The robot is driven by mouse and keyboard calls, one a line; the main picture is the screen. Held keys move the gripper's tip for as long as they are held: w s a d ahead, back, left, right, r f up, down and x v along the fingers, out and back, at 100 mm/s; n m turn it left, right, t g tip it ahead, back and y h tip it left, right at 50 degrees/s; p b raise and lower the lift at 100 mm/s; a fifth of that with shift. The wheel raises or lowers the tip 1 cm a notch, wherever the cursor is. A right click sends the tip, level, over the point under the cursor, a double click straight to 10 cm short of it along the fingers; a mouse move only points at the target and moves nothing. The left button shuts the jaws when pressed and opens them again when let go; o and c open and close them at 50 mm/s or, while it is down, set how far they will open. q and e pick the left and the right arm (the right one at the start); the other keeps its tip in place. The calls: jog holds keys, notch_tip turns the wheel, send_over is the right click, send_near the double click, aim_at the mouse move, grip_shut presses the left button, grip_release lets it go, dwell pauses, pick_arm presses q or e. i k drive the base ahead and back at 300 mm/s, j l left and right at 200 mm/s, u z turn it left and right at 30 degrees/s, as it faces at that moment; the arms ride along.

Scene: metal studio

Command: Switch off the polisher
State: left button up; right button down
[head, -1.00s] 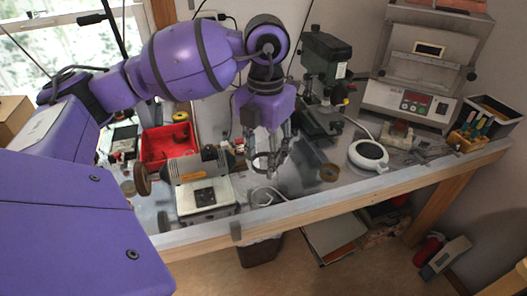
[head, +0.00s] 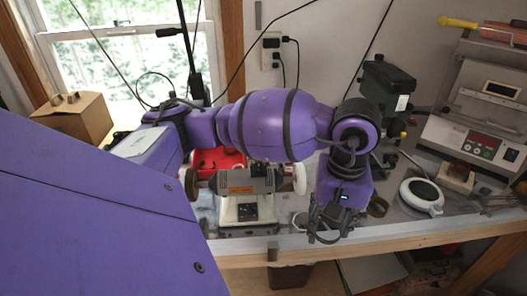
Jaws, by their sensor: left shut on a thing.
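The polisher (head: 236,181) is a grey bench motor on a pale base, with a brown wheel at its left end and a white wheel (head: 299,179) at its right end. A dark switch panel (head: 247,212) is on the front of the base. Whether it is on or off cannot be told. My left gripper (head: 326,232) is near the table's front edge, right of the polisher and apart from its switch panel in the picture. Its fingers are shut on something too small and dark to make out. My right gripper is not in view.
A red bin (head: 215,160) stands behind the polisher, partly hidden by my arm. To the right are a green drill press (head: 388,88), a round white device (head: 421,195) and a grey machine with a display (head: 480,140). The wooden table edge (head: 400,240) runs along the front.

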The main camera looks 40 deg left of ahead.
aim_at(259, 167)
jog(key=u, duration=2.5)
jog(key=k+l, duration=0.35)
jog(key=k, duration=0.15)
